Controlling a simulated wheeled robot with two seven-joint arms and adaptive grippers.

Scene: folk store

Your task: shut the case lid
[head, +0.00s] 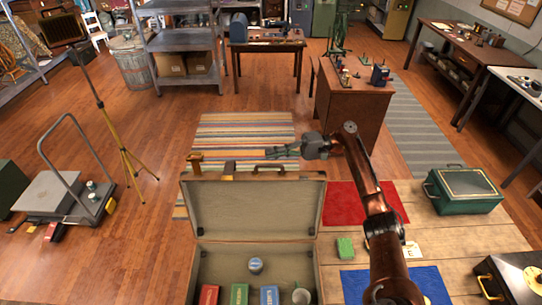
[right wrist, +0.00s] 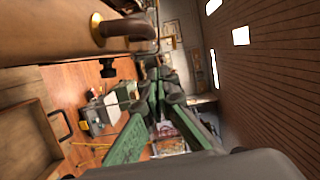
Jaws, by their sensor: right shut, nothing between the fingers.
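The case (head: 312,275) stands open at the bottom middle of the head view, and its lid (head: 250,207) is raised roughly upright. A handle (head: 268,169) and a latch (head: 230,168) show along the lid's top edge. My right gripper (head: 274,153) is shut and empty, its fingers pointing left, just beyond the lid's top edge near the handle. Whether it touches the lid I cannot tell. In the right wrist view the green fingers (right wrist: 150,125) lie below the lid's handle (right wrist: 125,28). My left gripper is not in view.
Inside the case are a red box (head: 209,294), a green box (head: 239,294), a blue box (head: 270,295), a cup (head: 301,296) and a round tin (head: 255,265). A green block (head: 345,248) and a green metal box (head: 463,190) sit on the table to the right.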

